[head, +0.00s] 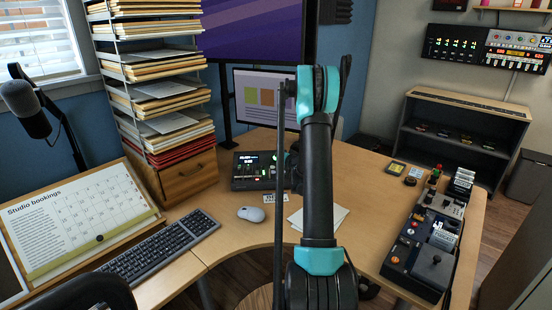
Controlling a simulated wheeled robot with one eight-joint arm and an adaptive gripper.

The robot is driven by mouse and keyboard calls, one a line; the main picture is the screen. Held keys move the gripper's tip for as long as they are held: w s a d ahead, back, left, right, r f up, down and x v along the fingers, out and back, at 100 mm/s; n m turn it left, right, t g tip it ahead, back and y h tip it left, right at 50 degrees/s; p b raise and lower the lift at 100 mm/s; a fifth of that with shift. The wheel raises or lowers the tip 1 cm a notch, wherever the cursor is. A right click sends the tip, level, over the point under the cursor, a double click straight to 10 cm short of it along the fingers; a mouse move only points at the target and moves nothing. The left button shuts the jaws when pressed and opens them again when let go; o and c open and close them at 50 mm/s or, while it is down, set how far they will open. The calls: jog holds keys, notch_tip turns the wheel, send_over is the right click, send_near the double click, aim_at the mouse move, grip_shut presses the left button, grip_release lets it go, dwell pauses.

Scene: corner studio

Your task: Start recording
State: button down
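A dark desktop device (253,170) with a small lit screen and small lit controls, some red and green, stands on the desk in front of the monitor. It looks like a recorder or mixer; its labels are too small to read. My arm rises in front of it and hides its right edge. I cannot make out my gripper's fingers; the far end of my arm is hidden behind my own upright link. A black microphone (26,106) on a boom stands at the far left.
A keyboard (160,247), a mouse (251,214) and papers (331,217) lie on the desk. A tall paper rack (155,90) stands left of the device. A control panel (420,256) with knobs and a joystick sits on the right wing. Bare desk (375,213) lies between.

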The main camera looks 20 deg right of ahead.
jog(key=shift+s+a+r, duration=0.2)
jog(key=shift+a+r, duration=0.15)
jog(key=shift+s+r, duration=0.35)
jog(key=shift+r, duration=0.4)
jog(key=shift+s+r, duration=0.35)
jog(key=shift+r, duration=0.35)
